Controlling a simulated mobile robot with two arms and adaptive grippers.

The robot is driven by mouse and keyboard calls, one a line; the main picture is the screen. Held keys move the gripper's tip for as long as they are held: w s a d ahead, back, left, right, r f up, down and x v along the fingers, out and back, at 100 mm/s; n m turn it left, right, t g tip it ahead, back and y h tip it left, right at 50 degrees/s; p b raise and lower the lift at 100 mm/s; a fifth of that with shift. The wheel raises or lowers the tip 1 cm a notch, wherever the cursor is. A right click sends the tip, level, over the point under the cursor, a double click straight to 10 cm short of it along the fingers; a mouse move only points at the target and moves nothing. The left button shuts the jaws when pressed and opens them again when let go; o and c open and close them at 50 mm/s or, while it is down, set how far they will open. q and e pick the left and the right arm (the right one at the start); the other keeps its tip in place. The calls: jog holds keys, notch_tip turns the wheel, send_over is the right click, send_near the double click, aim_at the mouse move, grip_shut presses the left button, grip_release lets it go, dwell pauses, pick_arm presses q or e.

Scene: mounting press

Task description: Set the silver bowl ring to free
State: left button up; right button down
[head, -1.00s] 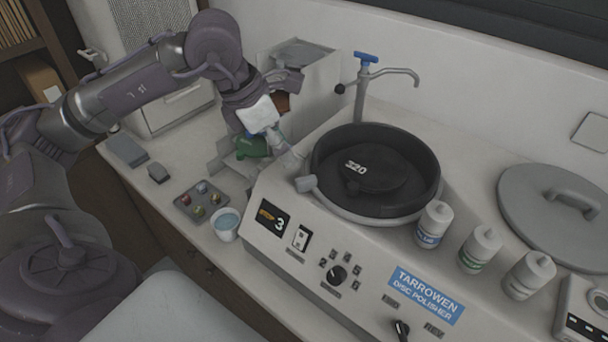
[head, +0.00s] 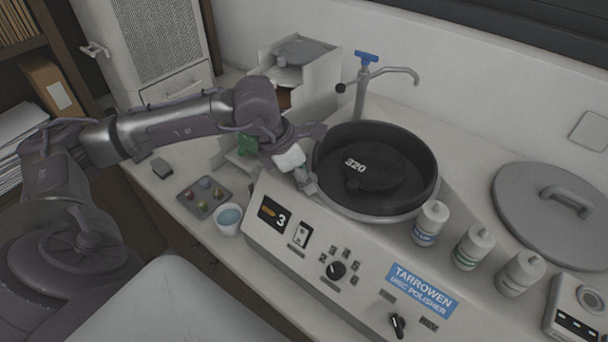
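The silver bowl ring (head: 375,217) runs around the foot of the black polisher bowl (head: 428,178), on the white disc polisher. It shows best along the bowl's front edge. My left gripper (head: 309,187) is at the left side of the bowl, right where the ring's grey tab sticks out. The gripper covers the tab, so I cannot tell whether the fingers touch it or close on it. The finger opening is too small to make out. My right gripper is not in view.
A tap (head: 364,75) with a blue handle stands behind the bowl. Several white bottles, among them a blue-labelled one (head: 430,222), stand right of it. A cup (head: 228,221) and a grey tray (head: 204,196) of small coloured pieces sit at the left. A grey lid (head: 520,219) lies at the right.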

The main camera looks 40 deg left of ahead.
aim_at(306, 165)
pick_arm(q)
grip_shut()
jog(key=shift+w+a+f+b, duration=0.15)
jog(key=shift+w+a+b, duration=0.2)
jog(key=shift+b, duration=0.2)
jog(key=w+a+m+g+h+b, duration=0.1)
jog(key=w+a+m+b, duration=0.2)
jog(key=w+m, duration=0.1)
jog(key=shift+a, duration=0.2)
jog(key=shift+w+a+r+m, duration=0.2)
jog(key=shift+w+a+m, duration=0.1)
jog(key=shift+w+m, duration=0.1)
jog(key=shift+s, duration=0.1)
jog(key=shift+o, duration=1.3)
grip_release()
